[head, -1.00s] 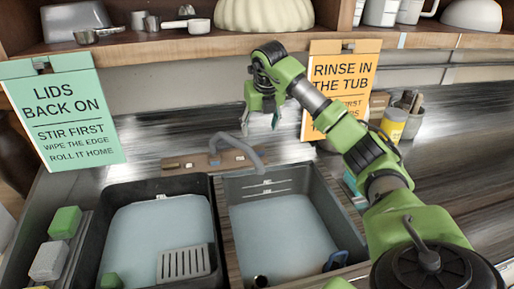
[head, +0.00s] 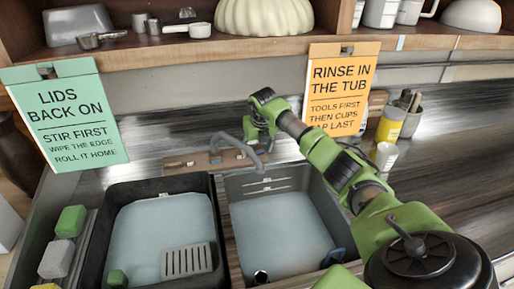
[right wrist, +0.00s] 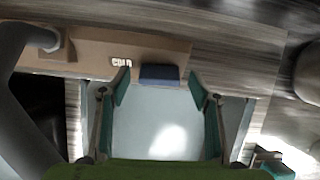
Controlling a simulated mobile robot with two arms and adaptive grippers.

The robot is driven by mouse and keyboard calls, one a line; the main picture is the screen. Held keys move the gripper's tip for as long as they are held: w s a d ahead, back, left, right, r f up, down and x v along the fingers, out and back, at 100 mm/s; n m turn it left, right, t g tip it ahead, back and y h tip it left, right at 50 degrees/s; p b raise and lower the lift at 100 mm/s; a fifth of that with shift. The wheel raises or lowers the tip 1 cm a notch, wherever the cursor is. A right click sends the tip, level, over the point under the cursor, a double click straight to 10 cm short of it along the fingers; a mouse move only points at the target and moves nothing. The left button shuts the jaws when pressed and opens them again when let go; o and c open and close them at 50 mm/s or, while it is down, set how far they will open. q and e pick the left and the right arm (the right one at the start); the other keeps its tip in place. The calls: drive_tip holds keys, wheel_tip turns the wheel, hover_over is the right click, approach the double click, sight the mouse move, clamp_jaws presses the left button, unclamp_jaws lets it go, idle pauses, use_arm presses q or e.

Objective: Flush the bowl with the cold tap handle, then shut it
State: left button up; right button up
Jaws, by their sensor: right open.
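The cold tap handle is a dark blue block (right wrist: 160,75) beside the white COLD lettering in the right wrist view. My right gripper (right wrist: 160,88) is open, with its fingertips apart on either side of the handle in that view; contact cannot be told. In the head view my right gripper (head: 262,138) is just right of the grey curved spout (head: 238,143) and hides the cold handle. The sink bowl (head: 280,222) below holds pale water. No stream from the spout is clear. My left gripper is not in view.
A dark tub (head: 112,235) with water and a grey slotted rack (head: 187,261) stands left of the bowl. Sponges (head: 70,221) lie at far left. A yellow container (head: 390,124) and a white cup (head: 386,156) stand right of my arm. A shelf (head: 200,45) runs above.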

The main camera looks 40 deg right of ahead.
drive_tip(key=c, duration=1.1)
drive_tip(key=shift+m+b, duration=0.3)
drive_tip(key=shift+m, duration=0.2)
drive_tip(key=o, duration=1.1)
drive_tip(key=v, duration=1.2)
drive_tip(key=shift+d, duration=0.1)
